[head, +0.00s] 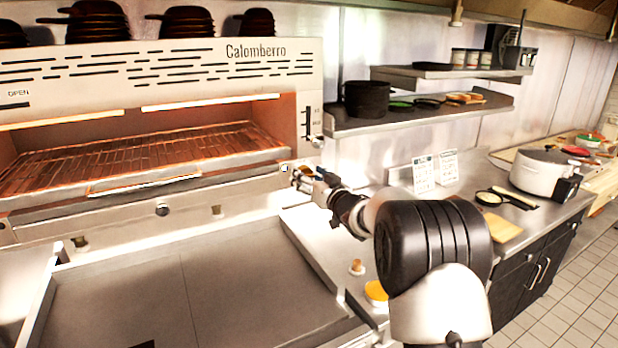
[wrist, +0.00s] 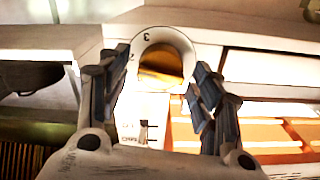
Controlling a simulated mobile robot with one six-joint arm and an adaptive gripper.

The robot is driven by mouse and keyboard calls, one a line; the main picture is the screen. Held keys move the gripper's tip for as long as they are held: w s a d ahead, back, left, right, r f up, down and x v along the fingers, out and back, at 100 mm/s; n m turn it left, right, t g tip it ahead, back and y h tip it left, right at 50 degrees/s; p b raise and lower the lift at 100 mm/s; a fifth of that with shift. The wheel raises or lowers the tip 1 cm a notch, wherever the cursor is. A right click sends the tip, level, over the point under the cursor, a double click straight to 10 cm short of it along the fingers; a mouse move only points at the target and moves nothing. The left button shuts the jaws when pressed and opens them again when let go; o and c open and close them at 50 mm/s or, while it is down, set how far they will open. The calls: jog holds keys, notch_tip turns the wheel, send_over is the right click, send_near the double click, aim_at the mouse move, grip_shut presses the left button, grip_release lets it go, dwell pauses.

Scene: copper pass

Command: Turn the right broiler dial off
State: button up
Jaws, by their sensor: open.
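The broiler (head: 270,75) is lit and glowing orange at the left in the head view. My gripper (head: 303,177) is at the right end of its front, by a small pale round dial (head: 285,168). In the wrist view a round dial with a pale numbered ring (wrist: 185,45) and a yellow-orange centre lies between the fingers of my gripper (wrist: 160,75). The fingers are spread apart, one on each side of the dial. I cannot tell whether they touch it. The dial's exact setting is unclear.
A dark knob (head: 162,209) sits lower on the broiler front. Below is a flat steel griddle (head: 200,290). Wall shelves (head: 430,118) with a black pot (head: 366,99) stand to the right. A counter there holds a large pot (head: 540,172).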

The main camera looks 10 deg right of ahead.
jog(key=shift+c, duration=0.4)
jog(key=c, duration=1)
jog(key=shift+o, duration=0.2)
jog(key=n+b, duration=0.4)
jog(key=n, duration=0.2)
jog(key=n+b, duration=0.4)
jog(key=n, duration=0.3)
jog(key=n+b, duration=0.4)
jog(key=n, duration=0.2)
jog(key=shift+s+a+f+n, duration=0.1)
jog(key=shift+a+f+n, duration=0.15)
jog(key=shift+n, duration=0.15)
